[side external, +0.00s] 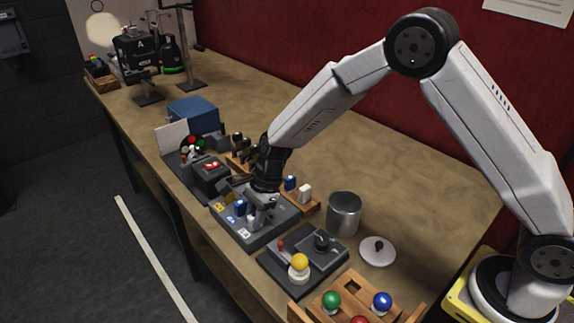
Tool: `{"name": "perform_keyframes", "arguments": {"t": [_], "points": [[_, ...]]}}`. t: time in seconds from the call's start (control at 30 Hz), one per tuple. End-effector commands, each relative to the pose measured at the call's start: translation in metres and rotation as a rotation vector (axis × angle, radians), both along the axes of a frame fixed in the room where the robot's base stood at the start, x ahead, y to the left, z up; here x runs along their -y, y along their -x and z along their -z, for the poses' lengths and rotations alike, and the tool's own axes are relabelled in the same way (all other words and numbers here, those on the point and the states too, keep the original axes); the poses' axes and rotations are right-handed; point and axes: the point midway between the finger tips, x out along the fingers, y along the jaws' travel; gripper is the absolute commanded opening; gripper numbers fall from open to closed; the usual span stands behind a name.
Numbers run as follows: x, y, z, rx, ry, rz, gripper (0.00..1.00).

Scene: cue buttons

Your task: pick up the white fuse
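A white fuse (305,194) stands upright in a wooden rack (314,208), beside a blue fuse (290,182). A second white fuse-like piece (252,222) sits on the dark fuse panel (253,240), close to a blue one (240,207). My gripper (261,205) points down over this panel, to the left of the rack. Its fingertips are just above or beside the white piece on the panel. I cannot tell whether they touch it, or how far apart the fingers are.
A metal canister (344,213), its lid (378,251) and a joystick box (310,252) lie to the right. A dark button box (208,178) and a blue box (195,116) stand to the left. The tabletop behind (390,165) is clear.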

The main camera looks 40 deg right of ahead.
Motion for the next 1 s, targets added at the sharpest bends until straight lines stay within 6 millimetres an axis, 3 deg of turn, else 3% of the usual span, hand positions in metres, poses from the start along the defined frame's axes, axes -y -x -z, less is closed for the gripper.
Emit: {"name": "perform_keyframes", "arguments": {"t": [0.47,0.73,1.0], "points": [[0.000,0.000,-0.006,0.001,-0.001,0.000,0.00],[0.000,0.000,-0.034,0.002,-0.001,-0.001,0.00],[0.007,0.023,-0.060,0.000,-0.001,-0.001,0.00]]}}
